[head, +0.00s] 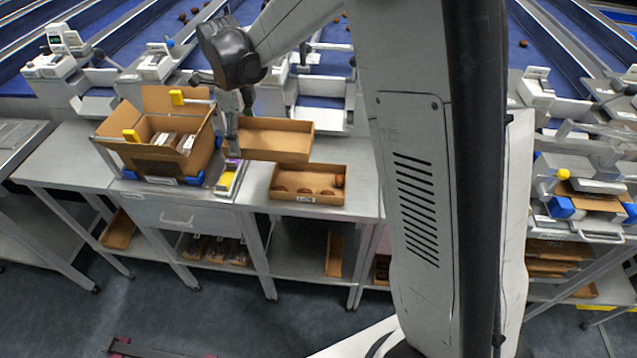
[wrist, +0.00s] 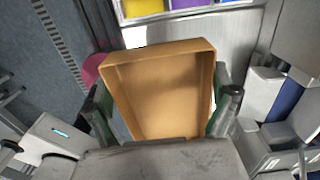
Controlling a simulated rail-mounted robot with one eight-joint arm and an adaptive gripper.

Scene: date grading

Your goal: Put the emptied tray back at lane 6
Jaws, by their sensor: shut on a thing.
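An empty tan cardboard tray (head: 267,151) is held by my gripper (head: 233,133) at its left end, in the head view. The tray is above the steel table, just behind a second tray. In the wrist view the empty tray (wrist: 158,85) fills the middle, its open inside facing the camera, with a gripper finger on each side. My gripper (wrist: 160,110) is shut on it. The second tray (head: 308,198) lies on the table in front and holds several brown dates. No lane number can be read.
An open cardboard box (head: 113,149) with yellow clips stands on the table at left, holding white-and-brown packs. Grey lane outlets (head: 318,112) line the back, below blue belts. Bare steel table (head: 360,178) shows right of the trays.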

